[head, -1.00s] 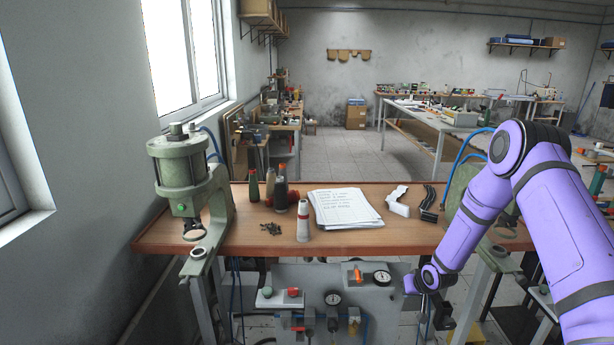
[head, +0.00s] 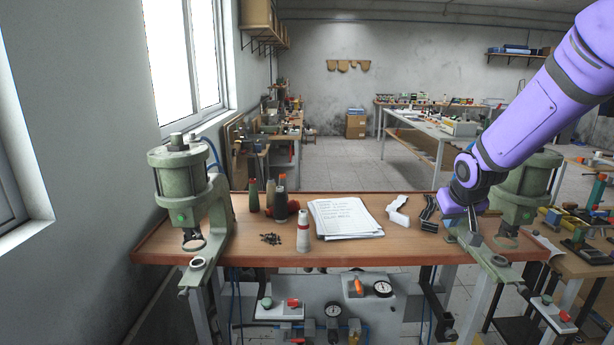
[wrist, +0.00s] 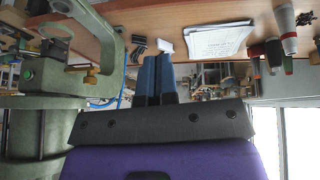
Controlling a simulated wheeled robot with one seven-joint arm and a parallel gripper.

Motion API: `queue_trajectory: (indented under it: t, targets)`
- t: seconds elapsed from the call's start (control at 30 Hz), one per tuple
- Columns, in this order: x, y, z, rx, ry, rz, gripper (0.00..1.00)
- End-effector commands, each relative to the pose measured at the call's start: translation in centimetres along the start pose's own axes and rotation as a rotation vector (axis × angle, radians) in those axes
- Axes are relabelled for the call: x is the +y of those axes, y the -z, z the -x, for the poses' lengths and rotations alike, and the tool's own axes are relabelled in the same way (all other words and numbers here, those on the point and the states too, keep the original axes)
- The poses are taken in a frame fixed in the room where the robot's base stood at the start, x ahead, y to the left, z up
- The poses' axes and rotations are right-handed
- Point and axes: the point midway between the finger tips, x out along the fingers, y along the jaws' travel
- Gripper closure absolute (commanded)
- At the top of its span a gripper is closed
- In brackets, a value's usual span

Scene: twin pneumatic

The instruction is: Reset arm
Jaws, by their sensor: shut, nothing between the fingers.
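My purple arm comes in from the upper right in the head view. My gripper (head: 475,238) hangs near the right end of the workbench (head: 400,248), in front of the right green press (head: 518,190), which the arm partly hides. In the wrist view my gripper's two blue fingers (wrist: 155,80) lie side by side, shut, with nothing held. That view is upside down and shows the right press (wrist: 70,75) to the left of the fingers.
On the bench are a paper stack (head: 343,218), a white part (head: 398,210), a black part (head: 429,214), dark screws (head: 271,239), several bottles and a left green press (head: 185,195). A gauge panel (head: 335,290) hangs below.

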Motion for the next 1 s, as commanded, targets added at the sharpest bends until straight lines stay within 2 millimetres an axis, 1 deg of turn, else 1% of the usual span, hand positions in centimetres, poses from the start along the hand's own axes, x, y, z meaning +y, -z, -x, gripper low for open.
queue_trajectory:
  t: [0.03, 0.1, 0.27, 0.3, 0.37, 0.5, 0.67, 0.8, 0.9, 1.0]
  targets:
    - [0.0, -0.3, 2.1, 0.006, -0.006, -0.002, 1.00]
    - [0.0, -1.0, 4.5, 0.003, -0.013, -0.006, 1.00]
    - [-0.2, -3.1, 9.9, -0.004, -0.022, -0.014, 1.00]
    - [-0.3, -3.7, 11.1, -0.005, -0.023, -0.017, 1.00]
    - [-0.4, -4.7, 13.0, -0.008, -0.023, -0.022, 1.00]
    - [-0.6, -7.4, 17.0, -0.014, -0.020, -0.031, 1.00]
    - [-1.0, -10.8, 21.0, -0.020, -0.006, -0.040, 1.00]
    - [-1.5, -14.2, 24.0, -0.025, 0.013, -0.047, 1.00]
    - [-1.8, -16.6, 25.8, -0.028, 0.031, -0.050, 1.00]
    - [-2.1, -18.7, 27.0, -0.032, 0.047, -0.051, 1.00]
